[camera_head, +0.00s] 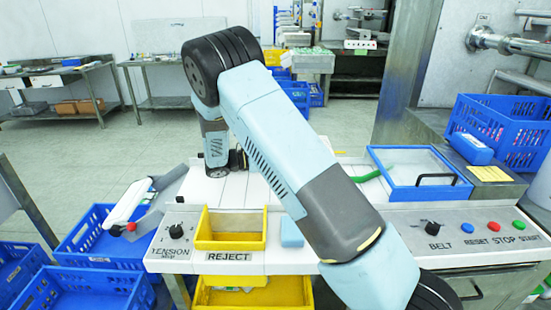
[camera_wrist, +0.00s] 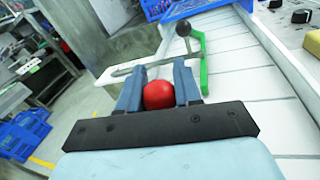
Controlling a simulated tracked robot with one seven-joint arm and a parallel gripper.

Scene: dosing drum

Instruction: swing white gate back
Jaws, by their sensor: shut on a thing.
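In the wrist view, my gripper (camera_wrist: 158,86) has its two blue-grey fingers on either side of a round red knob (camera_wrist: 158,95) and is shut on it. What the knob is fixed to is hidden below the fingers, so I cannot tell which part is the white gate. A pale thin bar (camera_wrist: 135,69) runs just beyond the fingertips. A green bar (camera_wrist: 204,72) with a black ball knob (camera_wrist: 183,28) stands just beyond, to the right. In the head view, my gripper is low over the white slatted surface, left of the green bar (camera_head: 372,174), and its fingertips are hard to see.
A yellow reject bin (camera_head: 230,243) and a light blue block (camera_head: 291,233) sit at the front. A blue-framed tray (camera_head: 425,192) lies right of the green bar.

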